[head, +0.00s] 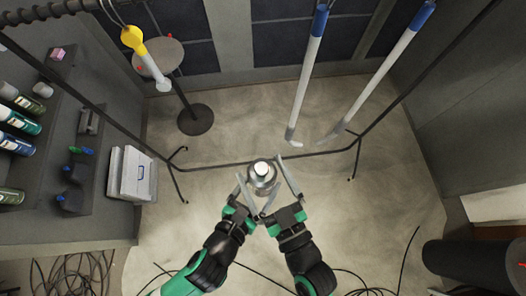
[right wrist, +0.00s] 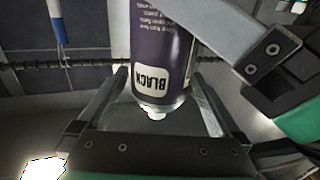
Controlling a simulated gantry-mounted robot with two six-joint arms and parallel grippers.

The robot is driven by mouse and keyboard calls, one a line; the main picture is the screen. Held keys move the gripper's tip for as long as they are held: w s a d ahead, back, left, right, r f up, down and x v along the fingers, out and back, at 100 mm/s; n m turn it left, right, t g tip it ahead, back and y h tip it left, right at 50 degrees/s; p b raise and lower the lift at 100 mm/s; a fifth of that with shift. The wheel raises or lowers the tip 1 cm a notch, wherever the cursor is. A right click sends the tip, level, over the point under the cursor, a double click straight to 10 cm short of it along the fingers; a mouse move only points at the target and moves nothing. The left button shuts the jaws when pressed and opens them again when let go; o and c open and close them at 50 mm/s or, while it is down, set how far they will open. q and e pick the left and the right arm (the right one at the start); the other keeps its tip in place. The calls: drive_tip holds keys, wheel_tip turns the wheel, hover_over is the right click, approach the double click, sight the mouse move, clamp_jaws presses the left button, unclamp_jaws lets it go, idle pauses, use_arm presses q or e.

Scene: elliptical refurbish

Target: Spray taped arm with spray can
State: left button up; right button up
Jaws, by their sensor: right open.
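The spray can (head: 262,178) is held up between my two grippers in the head view, its pale top facing the camera. In the right wrist view, the dark can (right wrist: 165,45) appears inverted, with a "BLACK" label and a white nozzle. My left gripper (head: 254,186) is at the can, one finger (right wrist: 215,40) against its side; it appears shut on it. My right gripper (head: 279,177) is open, its fingers spread on either side of the can. Two pale arms with blue ends, the left one (head: 307,75) and the right one (head: 388,73), hang beyond the rail.
A thin dark rail (head: 225,164) crosses just beyond my grippers. A yellow-ended piece (head: 146,60) hangs near a round stool (head: 160,60). Shelves with bottles (head: 20,122) and a white box (head: 130,174) are at left. A dark cylinder (head: 470,262) lies at lower right.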

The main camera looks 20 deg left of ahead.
use_arm(q)
drive_tip(key=shift+r, duration=0.1)
use_arm(e)
clamp_jaws()
use_arm(q)
drive_tip(key=o, duration=1.4)
